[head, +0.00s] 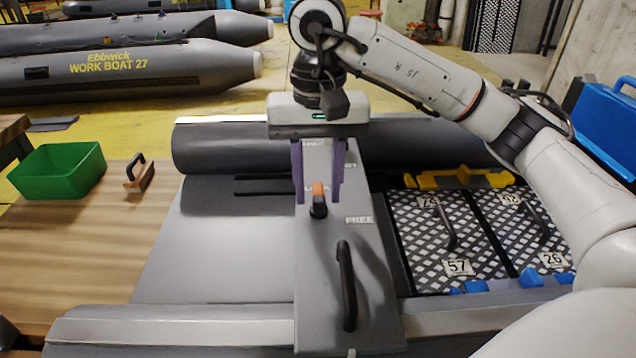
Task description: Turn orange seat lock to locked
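The orange seat lock (318,190) is a small turning handle with an orange tip and a black hub, on the grey seat (375,285) across the boat. Its orange end points away from me, towards a label it partly covers. A "FREE" label (359,220) is to the right of the hub. My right gripper (317,198) points down over the lock. Its two purple fingers are apart, one on each side of the orange tip, with gaps showing. I cannot tell whether the fingertips are down at the handle's height. My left gripper is out of view.
A black grab handle (347,285) stands on the seat nearer me. Right are chequered floor panels (432,235) with handles, yellow (459,178) and blue pieces. Left, a wooden table (60,240) holds a green bin (58,170) and a wooden-based handled tool (139,175). The grey deck left is clear.

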